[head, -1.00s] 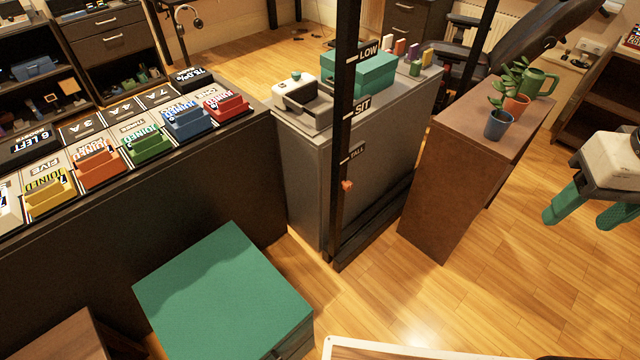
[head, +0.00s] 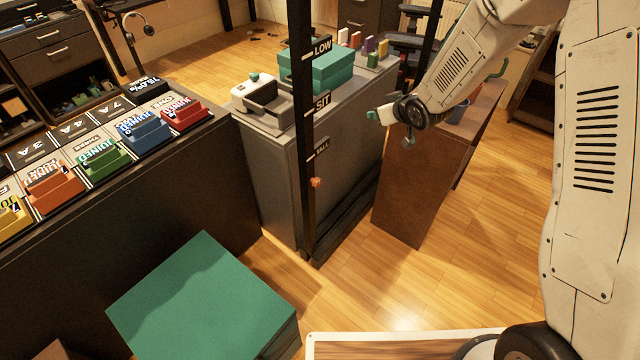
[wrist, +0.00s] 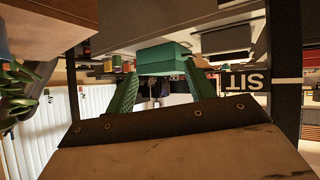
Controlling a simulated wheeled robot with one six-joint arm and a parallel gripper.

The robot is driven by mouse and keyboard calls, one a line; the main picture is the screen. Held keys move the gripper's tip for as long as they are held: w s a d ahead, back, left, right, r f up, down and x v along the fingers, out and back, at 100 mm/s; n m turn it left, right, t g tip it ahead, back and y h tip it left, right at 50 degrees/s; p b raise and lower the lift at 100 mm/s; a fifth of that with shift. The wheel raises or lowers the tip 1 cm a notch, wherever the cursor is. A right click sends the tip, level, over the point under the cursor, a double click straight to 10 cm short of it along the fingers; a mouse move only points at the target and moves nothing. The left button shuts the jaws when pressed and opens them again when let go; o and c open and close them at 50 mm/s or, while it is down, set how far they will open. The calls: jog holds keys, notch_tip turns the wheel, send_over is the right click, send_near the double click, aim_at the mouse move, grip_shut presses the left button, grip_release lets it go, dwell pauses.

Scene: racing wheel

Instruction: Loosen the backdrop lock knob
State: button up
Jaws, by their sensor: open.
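The backdrop lock knob, a small orange-red knob (head: 316,182), sits on a black upright post (head: 304,130) below the label TALL. The post also carries the labels LOW and SIT. My gripper (head: 388,130) is to the right of the post and higher in the picture than the knob, apart from it. In the wrist view, its two green fingers (wrist: 157,88) are spread with nothing held between them. The wrist view looks upside down; it shows the post (wrist: 286,70) and the SIT label at right, but I cannot make out the knob there.
A grey cabinet (head: 275,180) with a teal box (head: 318,68) stands behind the post. A brown cabinet (head: 420,185) is to the right. A green-topped box (head: 205,300) is in front. A dark counter (head: 130,215) with coloured trays is at left. Wood floor between is clear.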

jog(key=w+a+f+n+y, duration=0.1)
jog(key=a+f+y, duration=0.25)
jog(key=f, duration=0.55)
jog(key=n+y, duration=0.1)
jog(key=y, duration=0.6)
send_near(319, 184)
jog(key=x, duration=1)
jog(key=shift+w, duration=0.1)
jog(key=c, duration=1)
